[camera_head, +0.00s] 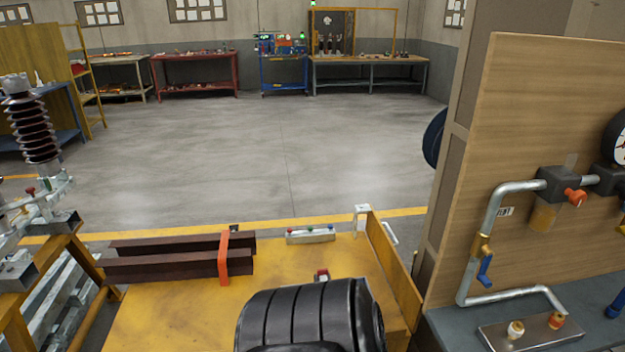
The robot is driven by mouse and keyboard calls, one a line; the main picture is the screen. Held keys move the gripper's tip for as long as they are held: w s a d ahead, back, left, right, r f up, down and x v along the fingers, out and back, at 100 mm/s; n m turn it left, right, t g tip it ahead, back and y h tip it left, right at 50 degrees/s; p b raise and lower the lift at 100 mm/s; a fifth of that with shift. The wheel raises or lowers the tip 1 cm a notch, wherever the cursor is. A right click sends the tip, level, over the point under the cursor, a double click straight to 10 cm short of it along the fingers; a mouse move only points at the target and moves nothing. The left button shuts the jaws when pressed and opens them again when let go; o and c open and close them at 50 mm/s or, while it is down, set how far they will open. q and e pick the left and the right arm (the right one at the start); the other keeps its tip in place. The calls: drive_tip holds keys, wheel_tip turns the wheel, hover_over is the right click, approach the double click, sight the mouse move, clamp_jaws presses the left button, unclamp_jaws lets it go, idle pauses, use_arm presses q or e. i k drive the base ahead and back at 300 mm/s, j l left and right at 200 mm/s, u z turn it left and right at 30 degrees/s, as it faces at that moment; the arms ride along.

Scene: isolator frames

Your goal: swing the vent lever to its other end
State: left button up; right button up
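A small white label reading like VENT (505,211) is on the wooden panel at the right. Just below and left of it, a brass valve (482,246) sits on the vertical grey pipe (489,215). Its blue lever (485,271) hangs down from the valve, nearly in line with the pipe and tilted slightly. Nothing touches the lever. Neither of my grippers shows in the head view, so I cannot see whether they are open or shut.
The wooden panel (540,110) also carries an orange knob (575,197) and a gauge (620,140). A metal plate (530,335) with fittings lies below. A yellow cart (170,315) with dark beams (160,265) stands left. A black rounded body (300,318) blocks the bottom centre.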

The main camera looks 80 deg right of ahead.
sight(490, 253)
drive_tip(key=z, duration=0.45)
drive_tip(key=k+z, duration=0.1)
drive_tip(key=z, duration=1.2)
drive_tip(key=k+l+z, duration=0.1)
drive_tip(key=z, duration=0.8)
drive_tip(key=l+z, duration=0.1)
drive_tip(key=z, duration=0.75)
drive_tip(key=k+j+u, duration=0.25)
drive_tip(key=i+j, duration=0.05)
